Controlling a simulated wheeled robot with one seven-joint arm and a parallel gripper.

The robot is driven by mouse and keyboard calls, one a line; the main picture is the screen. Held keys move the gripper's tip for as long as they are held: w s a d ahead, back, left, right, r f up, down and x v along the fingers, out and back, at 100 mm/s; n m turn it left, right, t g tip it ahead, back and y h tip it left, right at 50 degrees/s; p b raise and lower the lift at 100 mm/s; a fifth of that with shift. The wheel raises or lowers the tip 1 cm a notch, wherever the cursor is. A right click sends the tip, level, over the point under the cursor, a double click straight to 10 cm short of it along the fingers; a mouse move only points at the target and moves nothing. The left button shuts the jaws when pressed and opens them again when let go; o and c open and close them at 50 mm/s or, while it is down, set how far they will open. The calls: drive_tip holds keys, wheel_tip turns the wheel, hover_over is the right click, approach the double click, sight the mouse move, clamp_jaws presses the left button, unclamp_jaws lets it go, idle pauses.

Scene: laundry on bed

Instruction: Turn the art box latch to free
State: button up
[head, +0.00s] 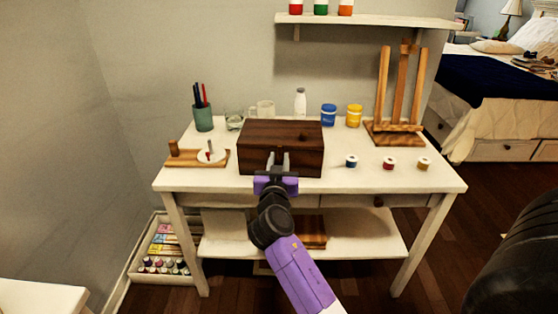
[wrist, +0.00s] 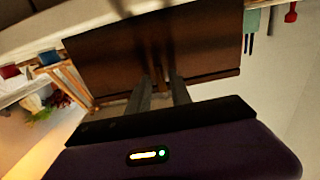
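The art box (head: 281,135) is a dark brown wooden box with its lid down, standing on the white table (head: 430,181). In the wrist view the box (wrist: 105,65) fills the upper middle and appears upside down. My gripper (head: 278,160) is at the front face of the box. In the wrist view its two fingers (wrist: 160,82) point at that face, with a narrow gap between their tips. A dark upright piece, possibly the latch, shows near the tips, but it is too dark to make out. I cannot tell whether the fingers touch it.
Small paint pots (head: 389,163) stand to the right, with a wooden easel (head: 398,100) behind. A shelf (head: 370,20) hangs above. The table's front right is clear.

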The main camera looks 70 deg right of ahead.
clamp_jaws()
idle(1.4)
